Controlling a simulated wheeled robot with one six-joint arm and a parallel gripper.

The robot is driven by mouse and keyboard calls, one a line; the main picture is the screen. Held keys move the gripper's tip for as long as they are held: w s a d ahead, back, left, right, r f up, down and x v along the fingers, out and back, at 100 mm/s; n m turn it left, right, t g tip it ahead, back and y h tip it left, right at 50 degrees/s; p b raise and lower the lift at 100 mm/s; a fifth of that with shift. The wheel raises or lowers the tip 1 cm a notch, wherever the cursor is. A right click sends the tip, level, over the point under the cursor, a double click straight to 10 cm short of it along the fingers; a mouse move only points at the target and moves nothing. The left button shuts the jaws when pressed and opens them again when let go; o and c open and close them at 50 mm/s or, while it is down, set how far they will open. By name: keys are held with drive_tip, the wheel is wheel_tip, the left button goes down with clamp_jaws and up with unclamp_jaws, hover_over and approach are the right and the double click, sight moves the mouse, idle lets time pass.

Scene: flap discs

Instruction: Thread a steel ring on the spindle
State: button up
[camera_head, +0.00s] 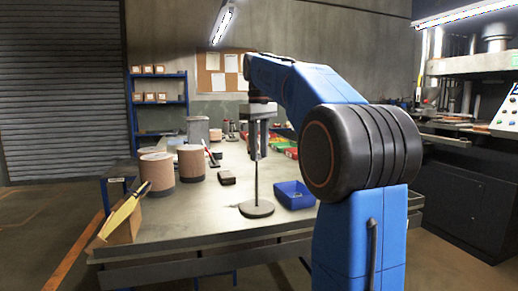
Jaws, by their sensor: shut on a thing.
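The spindle (256,185) is a thin upright rod on a round dark base (257,209), near the front of the grey workbench. My gripper (258,157) points down at the top of the rod, with its fingers in line with it in this view. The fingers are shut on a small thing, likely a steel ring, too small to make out. I cannot tell whether it is around the rod or above it. A blue bin (294,194) with small items in it stands right of the spindle base; its contents are unclear.
Brown cylindrical stacks (157,174) and a small dark block (227,177) stand left of the spindle. A cardboard box (122,222) with yellow items is at the bench's left front corner. Coloured bins (291,152) lie behind my arm. The bench front (195,228) is clear.

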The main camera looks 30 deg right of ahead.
drive_tip(key=shift+f, duration=1.15)
idle(0.4)
hover_over(259, 207)
drive_tip(key=shift+f, duration=5.75)
drive_tip(key=o, duration=1.1)
drive_tip(key=shift+c, duration=0.2)
drive_tip(key=shift+r, duration=0.1)
wheel_tip(259, 207, up, 17)
drive_tip(key=shift+r, duration=0.15)
